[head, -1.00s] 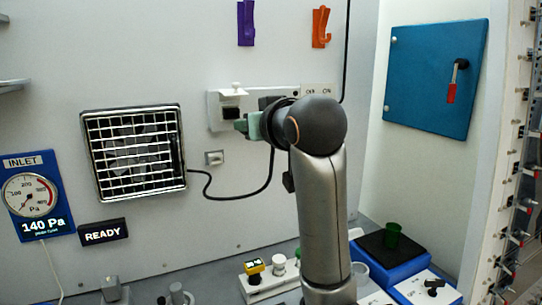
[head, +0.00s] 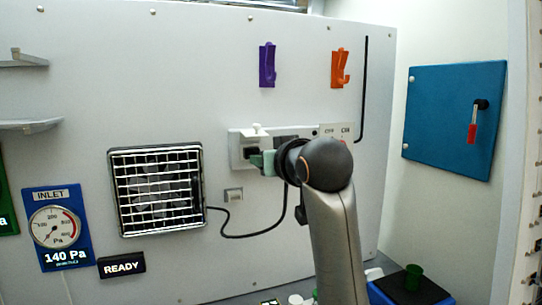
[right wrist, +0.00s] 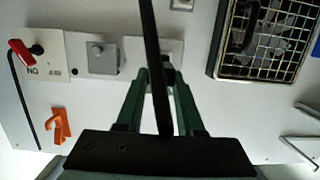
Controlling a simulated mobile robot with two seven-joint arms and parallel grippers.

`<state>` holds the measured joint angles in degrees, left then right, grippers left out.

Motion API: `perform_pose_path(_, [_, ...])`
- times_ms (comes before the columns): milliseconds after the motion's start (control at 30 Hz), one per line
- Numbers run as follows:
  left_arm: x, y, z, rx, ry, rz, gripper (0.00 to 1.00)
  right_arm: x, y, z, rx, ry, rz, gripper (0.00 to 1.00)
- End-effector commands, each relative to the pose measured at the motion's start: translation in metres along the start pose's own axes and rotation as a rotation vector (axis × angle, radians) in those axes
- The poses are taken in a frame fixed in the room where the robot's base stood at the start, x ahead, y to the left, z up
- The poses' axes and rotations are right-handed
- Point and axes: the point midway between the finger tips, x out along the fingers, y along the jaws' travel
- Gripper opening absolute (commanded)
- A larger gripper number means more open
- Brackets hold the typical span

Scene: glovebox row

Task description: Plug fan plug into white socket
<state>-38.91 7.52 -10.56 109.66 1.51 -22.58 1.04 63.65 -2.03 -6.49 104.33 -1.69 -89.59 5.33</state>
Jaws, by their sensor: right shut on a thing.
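The white socket (head: 236,150) is the left part of a wall panel, with a small white piece at its top. It also shows in the right wrist view (right wrist: 134,47), ahead of the fingers. My right gripper (head: 258,160), with green fingers, is in front of the socket's lower right. In the right wrist view my right gripper (right wrist: 155,75) is shut on the fan plug, which is mostly hidden. A dark block sits at the socket; whether it is the plug, and how far in, I cannot tell. The black cable (head: 250,235) runs from the fan (head: 157,190) towards my right gripper. My left gripper is out of view.
A grey socket (right wrist: 102,58) and a red-handled switch (right wrist: 20,48) are beside the white socket. A small wall fitting (head: 233,194) is below the panel. Purple (head: 267,65) and orange (head: 340,68) hooks hang above. A blue door (head: 455,103) is at right.

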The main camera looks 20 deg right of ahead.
Motion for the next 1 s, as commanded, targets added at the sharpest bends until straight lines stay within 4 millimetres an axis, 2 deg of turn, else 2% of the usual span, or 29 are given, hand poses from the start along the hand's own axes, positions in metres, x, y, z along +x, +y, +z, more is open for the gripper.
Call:
perform_pose_path(200, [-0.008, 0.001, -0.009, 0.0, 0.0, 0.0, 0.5, 0.017, 0.0, -0.006, 0.0, 0.0, 0.0, 0.0])
perform_pose_path(367, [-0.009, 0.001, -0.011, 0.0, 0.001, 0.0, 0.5, 0.023, 0.0, -0.006, 0.0, 0.001, 0.0, 0.0])
perform_pose_path(1000, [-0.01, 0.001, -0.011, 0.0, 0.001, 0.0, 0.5, 0.025, 0.0, -0.006, 0.0, 0.001, 0.0, 0.0])
